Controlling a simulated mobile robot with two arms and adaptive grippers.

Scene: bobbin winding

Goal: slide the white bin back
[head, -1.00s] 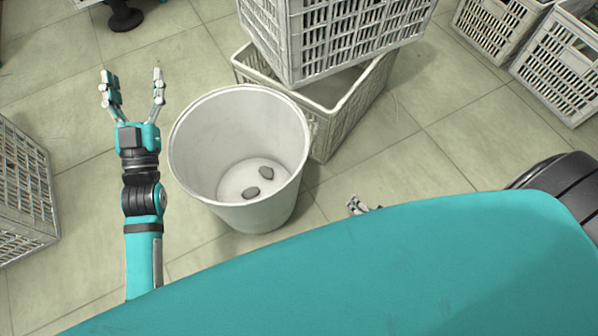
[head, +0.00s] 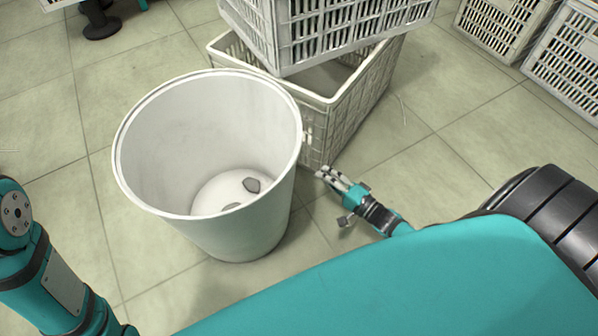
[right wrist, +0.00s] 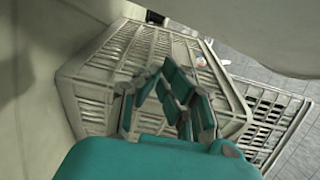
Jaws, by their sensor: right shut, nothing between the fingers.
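The white bin (head: 240,225) stands left of the middle in the head view, its open top toward me. Two small grey spots show on its inner bottom. My right gripper (head: 322,174) is shut and empty just right of the bin, with a small gap between them in the picture, near the crate's lower corner. Its fingers also show in the right wrist view (right wrist: 168,92), in front of a crate. A pale curved surface fills that view's upper right; I cannot tell whether it is the bin. My left arm enters at the lower left; its gripper is out of view.
A pale lower crate (head: 345,118) stands right behind the bin, with another crate (head: 335,30) stacked on it. More crates (head: 505,28) stand at the upper right. A dark round foot (head: 101,24) is at the upper left. Tiled floor is free left of the bin.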

